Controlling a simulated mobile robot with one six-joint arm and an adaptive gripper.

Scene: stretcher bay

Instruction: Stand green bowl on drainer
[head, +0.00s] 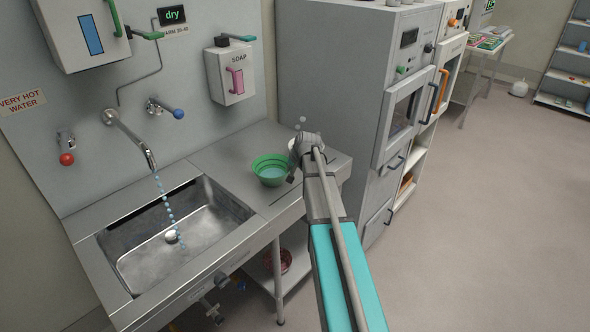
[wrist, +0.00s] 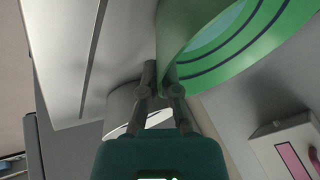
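The green bowl (head: 264,178) is upright at the sink's right side, over the steel drainer (head: 232,150); I cannot tell if its base touches. It has dark rings and something pale blue inside. My gripper (head: 292,178) is at the bowl's right side. In the wrist view the bowl's wall (wrist: 185,65) is right at the fingertips of my gripper (wrist: 159,68). The fingers are close together, but whether they grip the wall is not clear.
A white round object (head: 293,146) is partly hidden behind my gripper. The sink (head: 150,265) lies left, with bluish drops falling from the spout (head: 135,138). A soap dispenser (head: 229,72) hangs above. A grey cabinet (head: 345,90) stands close on the right.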

